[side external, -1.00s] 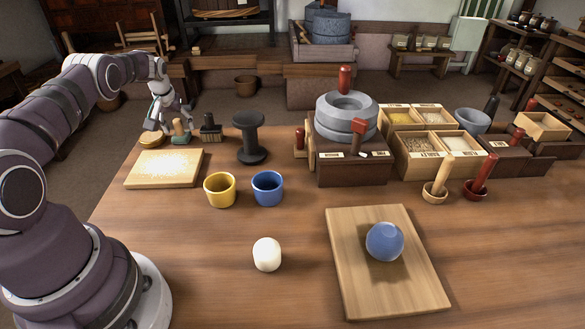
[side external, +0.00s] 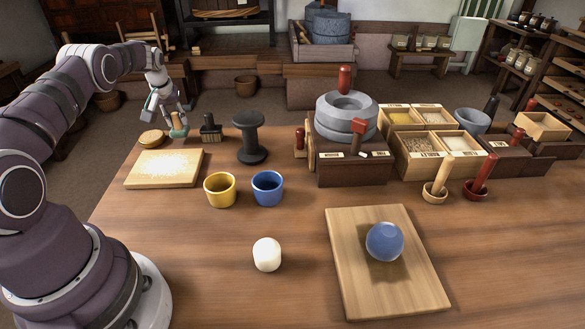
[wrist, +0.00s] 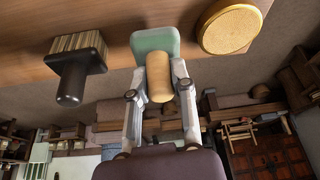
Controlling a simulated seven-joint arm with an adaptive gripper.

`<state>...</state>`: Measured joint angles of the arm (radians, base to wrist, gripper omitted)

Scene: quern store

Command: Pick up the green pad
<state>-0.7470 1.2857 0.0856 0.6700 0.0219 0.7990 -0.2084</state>
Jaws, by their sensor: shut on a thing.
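The green pad (side external: 178,131) is at the far left of the table in the side external view, beside a dark brush. In the wrist view, the green pad (wrist: 153,39) has a tan wooden handle (wrist: 159,78) that points toward me. My gripper (side external: 172,112) reaches down from above. Its fingers are on either side of the handle in the wrist view, and my gripper (wrist: 160,92) is shut on the green pad by it. I cannot tell whether the pad touches the table.
A dark-handled brush (side external: 210,128) stands right of the pad, and a round yellow pad (side external: 151,138) lies to its left. A floured board (side external: 164,168) lies in front. A black spool-shaped stand (side external: 250,138) is farther right. The table's far edge is close behind.

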